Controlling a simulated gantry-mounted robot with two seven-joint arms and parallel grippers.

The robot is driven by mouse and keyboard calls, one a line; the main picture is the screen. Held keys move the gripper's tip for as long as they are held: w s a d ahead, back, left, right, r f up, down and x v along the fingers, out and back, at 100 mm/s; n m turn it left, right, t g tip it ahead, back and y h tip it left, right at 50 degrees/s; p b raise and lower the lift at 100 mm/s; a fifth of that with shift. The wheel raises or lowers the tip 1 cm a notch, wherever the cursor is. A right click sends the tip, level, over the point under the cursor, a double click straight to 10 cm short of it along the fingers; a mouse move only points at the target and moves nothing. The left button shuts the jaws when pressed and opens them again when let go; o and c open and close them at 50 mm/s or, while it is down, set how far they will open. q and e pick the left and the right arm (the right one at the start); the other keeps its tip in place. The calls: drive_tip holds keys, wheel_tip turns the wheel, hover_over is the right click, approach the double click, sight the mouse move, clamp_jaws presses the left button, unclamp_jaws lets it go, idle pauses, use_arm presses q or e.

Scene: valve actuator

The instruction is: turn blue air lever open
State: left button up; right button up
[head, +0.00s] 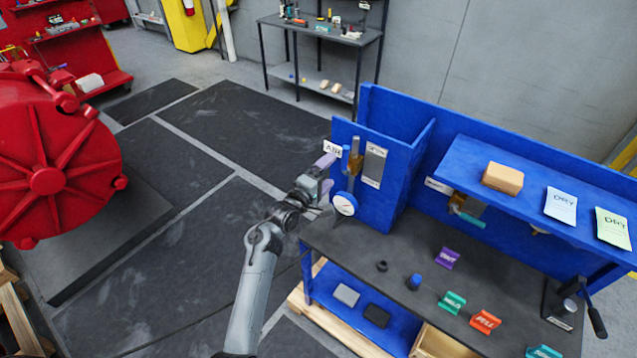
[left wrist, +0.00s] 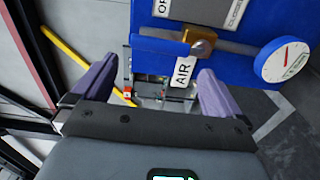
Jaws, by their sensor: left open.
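The air valve is a brass body (head: 355,163) on a pipe at the left end of the blue bench, with a small blue lever (head: 346,157) beside it. A white AIR tag (head: 332,149) hangs next to it. My left gripper (head: 326,172) is just left of the valve, its purple fingers open and empty. In the left wrist view, the open fingers (left wrist: 157,88) have the AIR tag (left wrist: 183,71) between them, nearer the right finger. The brass valve (left wrist: 203,38) is beyond the fingertips; I see no contact. My right gripper is not in view.
A round white gauge (head: 345,204) sits below the valve, close to my left wrist. A blue panel (head: 385,205) stands behind it. The bench top (head: 400,255) holds several coloured tags and small parts. Open floor lies to the left, with a red round vessel (head: 50,160) beyond.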

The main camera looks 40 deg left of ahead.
use_arm(q)
drive_tip(key=shift+s+d, duration=0.15)
drive_tip(key=shift+s, duration=2.05)
